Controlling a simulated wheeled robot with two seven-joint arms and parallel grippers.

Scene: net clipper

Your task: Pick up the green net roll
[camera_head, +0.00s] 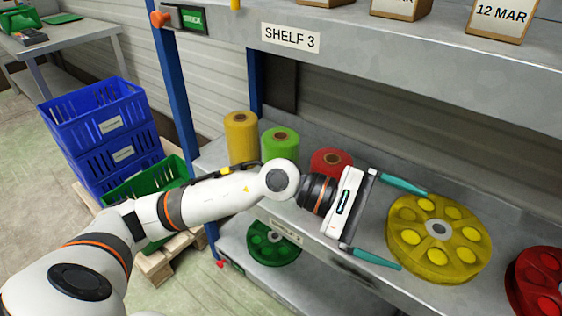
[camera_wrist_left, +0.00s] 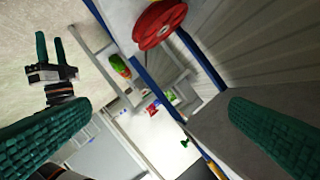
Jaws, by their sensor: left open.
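The green net roll (camera_head: 280,144) stands upright on the grey shelf, between a yellow roll (camera_head: 241,138) and a red roll (camera_head: 331,162). Its lower part is hidden behind my left arm. My left gripper (camera_head: 411,228) is open and empty, to the right of the rolls, with its teal fingers pointing right toward a yellow spoked wheel. Its two fingers fill both sides of the left wrist view (camera_wrist_left: 160,140), with nothing between them. The green roll cannot be made out there. My right gripper (camera_wrist_left: 54,55) shows in the left wrist view, fingers apart and empty.
The yellow wheel (camera_head: 438,237) and a red wheel (camera_head: 540,283) lie on the shelf at right. The upper shelf (camera_head: 400,50) overhangs the rolls. A blue upright (camera_head: 174,90) stands at left, beside stacked blue crates (camera_head: 100,128). A green wheel (camera_head: 272,245) lies lower down.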

